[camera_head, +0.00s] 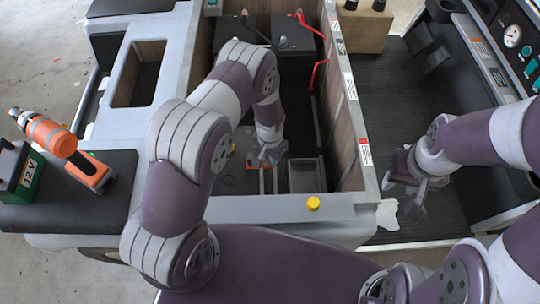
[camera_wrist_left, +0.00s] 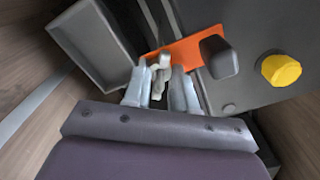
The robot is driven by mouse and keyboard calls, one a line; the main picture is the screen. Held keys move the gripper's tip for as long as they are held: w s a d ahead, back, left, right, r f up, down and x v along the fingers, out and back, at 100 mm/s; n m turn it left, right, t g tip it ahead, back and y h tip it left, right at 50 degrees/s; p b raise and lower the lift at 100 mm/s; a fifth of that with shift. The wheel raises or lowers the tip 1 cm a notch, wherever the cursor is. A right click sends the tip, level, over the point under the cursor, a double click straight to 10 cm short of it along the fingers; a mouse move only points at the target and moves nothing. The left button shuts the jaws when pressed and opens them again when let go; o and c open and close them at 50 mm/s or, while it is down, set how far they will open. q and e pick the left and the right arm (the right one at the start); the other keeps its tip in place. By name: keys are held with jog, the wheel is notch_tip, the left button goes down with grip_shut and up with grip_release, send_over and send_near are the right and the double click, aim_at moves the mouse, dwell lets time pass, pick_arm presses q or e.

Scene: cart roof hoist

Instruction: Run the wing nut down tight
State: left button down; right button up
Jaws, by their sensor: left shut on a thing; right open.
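The wing nut (camera_wrist_left: 160,76) is a small pale metal piece in the left wrist view. It sits between the fingers of my left gripper (camera_wrist_left: 161,88), beside an orange strip (camera_wrist_left: 188,46). My left gripper (camera_head: 268,156) is shut on it and reaches down into the cart's open bay in the head view. There the fingers and arm hide the wing nut. The threads under the nut are hidden, so I cannot tell how far down it sits. My right gripper (camera_head: 412,192) is open and empty, over the dark floor right of the bay.
A grey open tray (camera_head: 305,175) lies right of my left gripper. A dark knob (camera_wrist_left: 219,57) stands close to the fingers. An orange drill (camera_head: 66,150) lies on the left.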

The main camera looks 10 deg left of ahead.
pick_arm(q)
jog(key=shift+w+r, duration=0.1)
dwell(0.3)
jog(key=c, duration=0.9)
grip_release()
notch_tip(320, 180, up, 13)
jog(key=p, duration=0.2)
